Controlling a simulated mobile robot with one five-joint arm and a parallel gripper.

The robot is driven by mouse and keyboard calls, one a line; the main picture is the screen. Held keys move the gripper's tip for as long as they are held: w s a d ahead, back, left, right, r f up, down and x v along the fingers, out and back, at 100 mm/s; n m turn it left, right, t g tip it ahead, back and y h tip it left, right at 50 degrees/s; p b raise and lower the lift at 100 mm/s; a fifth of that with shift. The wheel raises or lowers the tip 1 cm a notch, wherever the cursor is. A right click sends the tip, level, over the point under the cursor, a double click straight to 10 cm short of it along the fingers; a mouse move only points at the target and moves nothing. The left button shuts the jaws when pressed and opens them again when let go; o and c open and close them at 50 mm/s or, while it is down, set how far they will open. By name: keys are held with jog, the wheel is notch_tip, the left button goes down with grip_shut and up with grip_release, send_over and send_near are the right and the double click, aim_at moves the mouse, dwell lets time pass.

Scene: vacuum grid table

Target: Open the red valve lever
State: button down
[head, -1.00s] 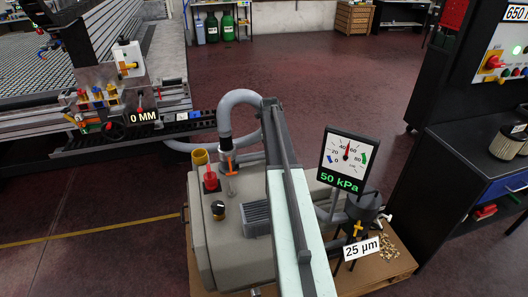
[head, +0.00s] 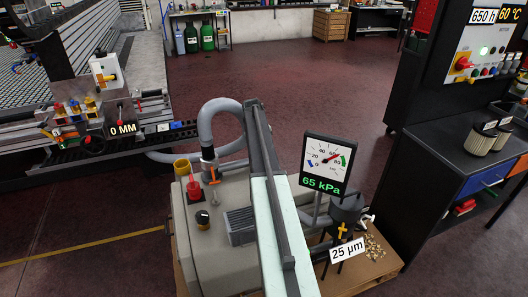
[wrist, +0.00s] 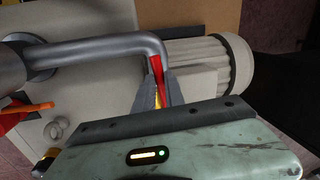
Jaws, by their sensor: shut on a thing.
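The red valve lever (wrist: 157,66) shows in the wrist view as a narrow red strip by the bend of a grey metal pipe (wrist: 105,49). My gripper (wrist: 159,82) is shut on it, with one grey finger on each side. A yellow part shows lower between the fingers. The lever's lower end is hidden by the fingers. In the head view my arm covers the lever and gripper. The gauge (head: 326,160) in the head view reads 65 kPa.
The beige pump housing (head: 211,247) carries a red knob (head: 193,187), an orange handle (head: 213,175) and a grey hose (head: 207,125). A black filter pot (head: 346,207) stands right of my arm. A dark bench (head: 455,155) is at the right. Open floor lies behind.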

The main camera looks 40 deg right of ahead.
jog(key=shift+s, duration=0.25)
jog(key=c, duration=1.4)
grip_release()
jog(key=shift+d+f, duration=0.1)
jog(key=shift+w, duration=0.1)
jog(key=shift+r+p, duration=0.45)
jog(key=shift+r, duration=0.05)
notch_tip(320, 180, up, 7)
jog(key=a+p, duration=0.1)
jog(key=p, duration=0.5)
jog(key=shift+w+a+f+p, duration=0.15)
jog(key=shift+w+a+p, duration=0.1)
jog(key=shift+p, duration=0.15)
